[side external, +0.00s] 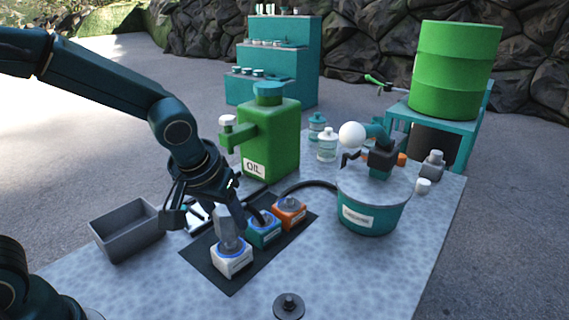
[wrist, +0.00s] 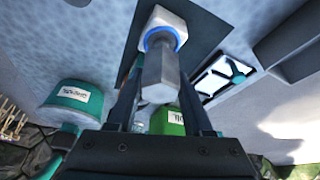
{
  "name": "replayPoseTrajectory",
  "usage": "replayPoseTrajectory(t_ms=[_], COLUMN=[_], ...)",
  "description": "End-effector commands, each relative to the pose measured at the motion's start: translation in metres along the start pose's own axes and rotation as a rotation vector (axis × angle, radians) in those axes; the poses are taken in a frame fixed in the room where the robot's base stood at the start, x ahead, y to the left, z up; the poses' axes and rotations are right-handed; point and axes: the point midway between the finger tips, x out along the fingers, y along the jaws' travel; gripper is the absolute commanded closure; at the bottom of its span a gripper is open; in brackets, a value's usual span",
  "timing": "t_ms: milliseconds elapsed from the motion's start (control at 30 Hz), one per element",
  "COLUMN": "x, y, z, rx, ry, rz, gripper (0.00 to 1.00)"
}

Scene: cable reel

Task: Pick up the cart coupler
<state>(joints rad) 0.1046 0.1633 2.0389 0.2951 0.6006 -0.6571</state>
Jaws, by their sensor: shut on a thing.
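A grey coupler (side external: 228,232) stands at the white block (side external: 232,262), which has a blue ring on top. I take it for the cart coupler; the block's label is too small to read. My gripper (side external: 227,208) comes down from the upper left and is shut on the coupler's upper part. In the wrist view, the coupler (wrist: 160,72) lies between the two fingers of my gripper (wrist: 158,98), with the white block (wrist: 165,22) beyond it. The coupler's lower end meets the blue ring; whether it is still seated cannot be told.
A teal block (side external: 263,236) and an orange block (side external: 291,212) stand close by on the dark mat (side external: 205,262). A black cable (side external: 305,184) runs toward the teal drum (side external: 370,218). A grey bin (side external: 128,232) is left, a green oil can (side external: 275,140) behind.

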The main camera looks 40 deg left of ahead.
Motion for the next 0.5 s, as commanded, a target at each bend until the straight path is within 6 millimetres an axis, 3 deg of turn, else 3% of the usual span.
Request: replayPoseTrajectory(t_ms=[67, 500], x=[-0.013, -0.058], y=[-0.004, -0.085], z=[-0.006, -0.017], rx=[-0.006, -0.014], ry=[0.006, 0.003], rz=[0.002, -0.003], gripper=[1.00, 1.00])
